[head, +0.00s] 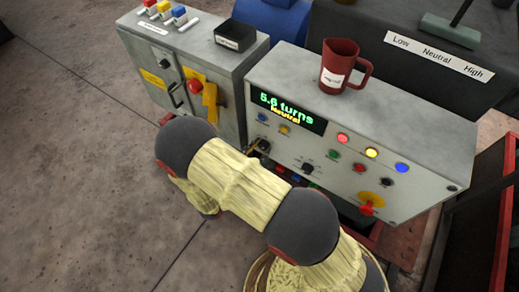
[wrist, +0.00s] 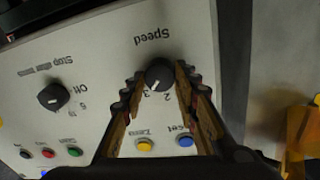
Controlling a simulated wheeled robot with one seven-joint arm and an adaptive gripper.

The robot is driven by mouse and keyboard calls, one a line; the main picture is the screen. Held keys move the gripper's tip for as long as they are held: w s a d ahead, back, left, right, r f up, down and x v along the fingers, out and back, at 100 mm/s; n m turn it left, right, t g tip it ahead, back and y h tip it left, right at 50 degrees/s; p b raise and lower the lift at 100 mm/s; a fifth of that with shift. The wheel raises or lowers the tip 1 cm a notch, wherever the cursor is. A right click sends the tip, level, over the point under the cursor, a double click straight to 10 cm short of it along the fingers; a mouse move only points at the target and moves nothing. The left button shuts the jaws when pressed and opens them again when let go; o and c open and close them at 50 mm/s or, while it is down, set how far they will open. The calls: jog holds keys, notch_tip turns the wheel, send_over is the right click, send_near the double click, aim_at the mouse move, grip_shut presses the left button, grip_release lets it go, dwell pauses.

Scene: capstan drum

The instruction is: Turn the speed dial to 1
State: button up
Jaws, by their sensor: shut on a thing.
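The speed dial (wrist: 159,74) is a round black knob on the pale panel under the upside-down word "Speed". Its white mark points down and slightly left in the wrist view, toward the side where the 3 is printed, with the 2 just to the right. The 1 is not readable. My gripper (wrist: 159,82) has one finger on each side of the knob and is shut on it. In the head view my gripper (head: 257,148) is at the left part of the control box front, partly hidden by my arm.
The display (head: 288,109) on the control box (head: 400,115) reads "5.6 turns" and "Neutral". A black stop dial (wrist: 54,97) and several coloured buttons lie near the fingers. A red mug (head: 341,66) stands on the box. A grey cabinet (head: 219,66) with a yellow-backed switch is to the left.

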jog(key=shift+c, duration=1.1)
jog(key=shift+n+p, duration=0.3)
jog(key=shift+r+n+p, duration=0.1)
jog(key=shift+n+p, duration=0.35)
jog(key=shift+n, duration=0.05)
jog(key=n+p, duration=0.2)
jog(key=n, duration=0.1)
jog(key=shift+a+p, duration=0.1)
jog(key=shift+p, duration=0.2)
jog(key=n+p, duration=0.2)
jog(key=n, duration=0.2)
jog(key=n+p, duration=0.1)
jog(key=n, duration=0.4)
jog(key=shift+t+p, duration=0.4)
jog(key=n, duration=0.1)
jog(key=n+p, duration=0.1)
jog(key=n, duration=0.3)
jog(key=shift+w+f, duration=0.1)
jog(key=shift+f, duration=0.2)
